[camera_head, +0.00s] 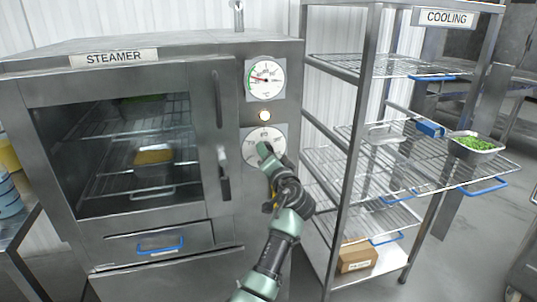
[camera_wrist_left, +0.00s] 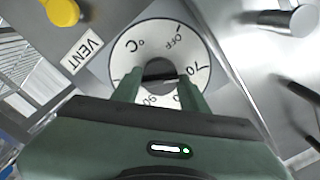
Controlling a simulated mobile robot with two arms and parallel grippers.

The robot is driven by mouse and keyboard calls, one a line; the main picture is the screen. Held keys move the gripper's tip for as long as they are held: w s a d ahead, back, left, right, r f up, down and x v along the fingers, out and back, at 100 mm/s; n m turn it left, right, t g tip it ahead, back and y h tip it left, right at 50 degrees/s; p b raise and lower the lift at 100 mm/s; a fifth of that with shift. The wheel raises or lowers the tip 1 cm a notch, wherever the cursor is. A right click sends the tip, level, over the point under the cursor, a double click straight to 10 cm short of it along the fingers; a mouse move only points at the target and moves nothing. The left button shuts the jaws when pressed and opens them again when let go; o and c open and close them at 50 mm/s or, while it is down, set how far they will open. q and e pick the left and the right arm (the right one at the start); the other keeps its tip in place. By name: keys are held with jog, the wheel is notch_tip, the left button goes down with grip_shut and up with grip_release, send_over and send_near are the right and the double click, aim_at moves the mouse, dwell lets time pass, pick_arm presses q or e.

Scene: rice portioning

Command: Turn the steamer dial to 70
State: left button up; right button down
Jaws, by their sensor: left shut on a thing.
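The steamer dial (camera_head: 250,136) is a white round disc on the steamer's (camera_head: 190,52) front panel, right of the door handle. In the left wrist view the dial (camera_wrist_left: 145,42) shows the marks °C, OFF, 70 and 90, seen turned around. My left gripper (camera_head: 264,150) is at the dial from the lower right. In the left wrist view my left gripper (camera_wrist_left: 160,88) is shut on the dark centre knob (camera_wrist_left: 160,70), one finger on each side. The gripper hides part of the dial, and I cannot tell the exact setting. My right gripper is not in view.
The closed steamer door has a vertical handle (camera_head: 218,98). A VENT label (camera_wrist_left: 82,50) is near the dial. The cooling rack (camera_head: 345,150) stands close on the right, with a tray of green food (camera_head: 477,143).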

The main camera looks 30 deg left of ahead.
pick_arm(q)
jog(key=shift+a+r, duration=0.15)
jog(key=shift+r, duration=0.15)
jog(key=o, duration=1.2)
jog(key=shift+o, duration=0.9)
jog(key=shift+w+a+f, duration=0.1)
jog(key=shift+f, duration=0.2)
jog(key=b+v, duration=0.1)
jog(key=v, duration=0.6)
jog(key=shift+s+d+b, duration=0.25)
jog(key=shift+d+b, duration=0.05)
jog(key=shift+b, duration=0.1)
